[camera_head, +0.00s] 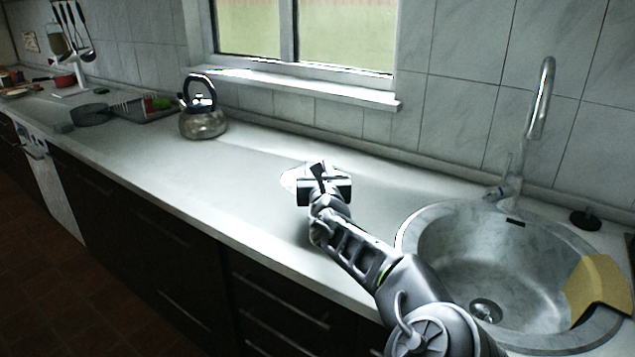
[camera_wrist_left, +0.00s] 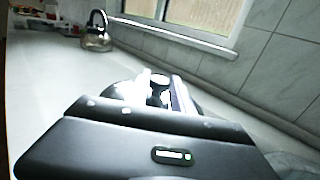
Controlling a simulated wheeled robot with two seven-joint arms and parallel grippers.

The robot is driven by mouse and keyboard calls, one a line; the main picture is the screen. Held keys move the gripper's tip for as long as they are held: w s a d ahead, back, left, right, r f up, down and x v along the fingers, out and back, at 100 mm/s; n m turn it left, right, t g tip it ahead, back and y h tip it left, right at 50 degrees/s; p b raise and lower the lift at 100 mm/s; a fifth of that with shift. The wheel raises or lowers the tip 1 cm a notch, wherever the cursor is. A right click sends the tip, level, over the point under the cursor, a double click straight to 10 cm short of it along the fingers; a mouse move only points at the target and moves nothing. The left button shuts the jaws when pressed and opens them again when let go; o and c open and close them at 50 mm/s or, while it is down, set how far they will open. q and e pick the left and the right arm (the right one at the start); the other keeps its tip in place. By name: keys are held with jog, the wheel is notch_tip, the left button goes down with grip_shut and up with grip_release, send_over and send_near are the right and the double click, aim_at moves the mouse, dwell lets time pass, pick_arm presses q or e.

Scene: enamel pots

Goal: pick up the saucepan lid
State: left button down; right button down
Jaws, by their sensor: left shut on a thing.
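The saucepan lid (camera_head: 289,180) is a pale, shiny round piece at the middle of the counter in the head view, mostly hidden behind my left gripper (camera_head: 321,178). In the left wrist view the lid (camera_wrist_left: 122,90) shows as a bright curved surface beyond the gripper's body. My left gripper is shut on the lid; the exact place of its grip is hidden. I cannot tell whether the lid touches the counter. My right gripper is in neither view.
A steel kettle (camera_head: 203,119) stands by the wall to the left. A dark pan (camera_head: 92,115) lies far left. The counter (camera_head: 190,185) between kettle and gripper is clear.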

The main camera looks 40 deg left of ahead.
pick_arm(q)
jog(key=shift+r, duration=0.2)
dwell(0.5)
